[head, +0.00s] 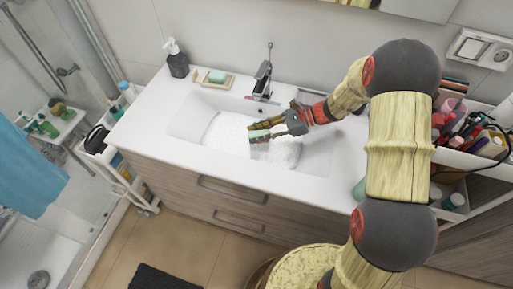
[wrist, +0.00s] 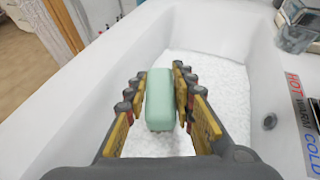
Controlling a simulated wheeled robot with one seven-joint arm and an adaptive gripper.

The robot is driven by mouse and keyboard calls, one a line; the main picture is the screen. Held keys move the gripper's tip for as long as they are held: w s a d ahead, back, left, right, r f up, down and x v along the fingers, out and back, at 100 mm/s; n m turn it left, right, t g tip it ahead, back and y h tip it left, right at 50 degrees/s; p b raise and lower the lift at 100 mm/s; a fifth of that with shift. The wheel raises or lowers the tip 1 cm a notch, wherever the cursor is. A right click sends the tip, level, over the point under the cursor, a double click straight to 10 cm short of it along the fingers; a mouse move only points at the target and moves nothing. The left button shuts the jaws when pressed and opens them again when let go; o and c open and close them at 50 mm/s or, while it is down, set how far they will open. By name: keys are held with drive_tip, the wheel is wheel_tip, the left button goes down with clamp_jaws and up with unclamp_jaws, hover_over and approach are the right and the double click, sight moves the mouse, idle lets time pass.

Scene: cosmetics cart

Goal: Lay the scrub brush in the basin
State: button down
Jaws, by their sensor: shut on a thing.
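The scrub brush is a mint-green rounded block in the wrist view (wrist: 159,105); it shows small in the head view (head: 259,135), and its underside is hard to make out. My gripper (head: 272,130) is shut on the brush, with a finger on each long side in the wrist view (wrist: 160,82). The brush is over the middle of the white basin (head: 318,158), inside its rim as seen from above. White foam (wrist: 218,85) covers the basin floor below it. I cannot tell whether the brush touches the foam.
The faucet (head: 262,78) stands behind the basin. A cart of cosmetics (head: 480,160) is at the right. The front counter edge is clear.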

sight(257, 153)
wheel_tip(257, 153, down, 9)
drive_tip(key=b, duration=0.2)
drive_tip(key=shift+r+b, duration=0.2)
drive_tip(key=shift+b, duration=0.2)
drive_tip(key=shift+f, duration=0.2)
drive_tip(key=c, duration=1.5)
unclamp_jaws()
